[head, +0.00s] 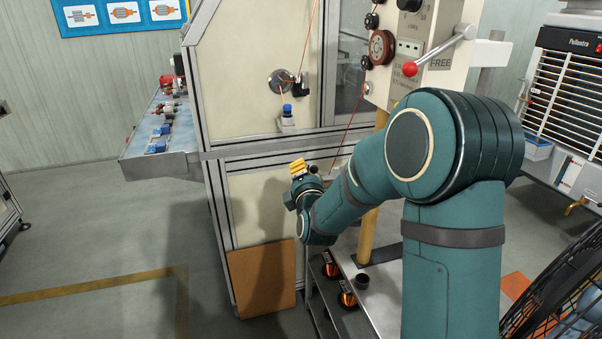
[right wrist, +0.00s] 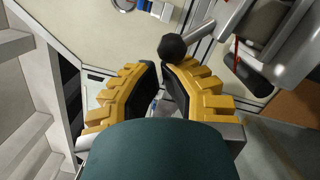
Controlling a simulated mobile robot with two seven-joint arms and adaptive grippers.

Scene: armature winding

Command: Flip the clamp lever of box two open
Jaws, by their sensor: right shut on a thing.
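My right gripper (head: 299,168), with yellow ribbed fingers, is low in front of the cream machine panel in the head view. In the right wrist view its fingers (right wrist: 163,78) are close together, shut on a lever with a black ball knob (right wrist: 173,47) at the fingertips. The lever's grey rod (right wrist: 201,31) runs up and right from the knob. A second lever with a red ball knob (head: 410,69) sticks out from a cream box (head: 437,72) marked FREE. I cannot tell which box is box two. My left gripper is not in view.
The framed machine cabinet (head: 250,70) stands behind the gripper. A bench with small parts (head: 160,145) is at left. A brown board (head: 262,280) leans on the cabinet, and copper spools (head: 347,299) sit low beside it. A black mesh guard (head: 560,295) is at lower right.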

